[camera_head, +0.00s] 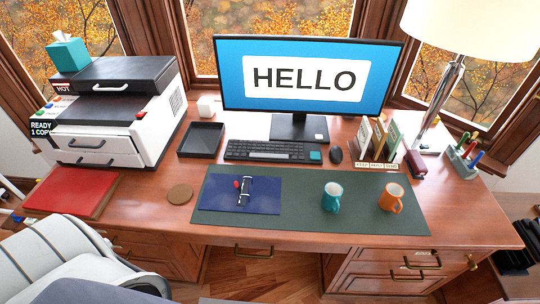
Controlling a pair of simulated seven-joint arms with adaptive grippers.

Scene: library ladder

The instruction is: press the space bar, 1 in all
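The black keyboard (270,150) lies on the desk in front of the monitor, just behind the dark green desk mat. Its keys are too small to make out one by one, so I cannot pick out the space bar with certainty. A teal patch (315,156) shows at its right end. The monitor (305,78) shows the word HELLO on a white panel with a blue surround. Neither of my grippers is in view, and nothing covers the keyboard.
A dark mouse (336,155) lies right of the keyboard, a black tray (201,139) left. On the mat (300,215) are a blue folder (215,190), a teal mug (332,197) and an orange mug (391,198). A printer (115,110) stands left, a lamp (440,100) right.

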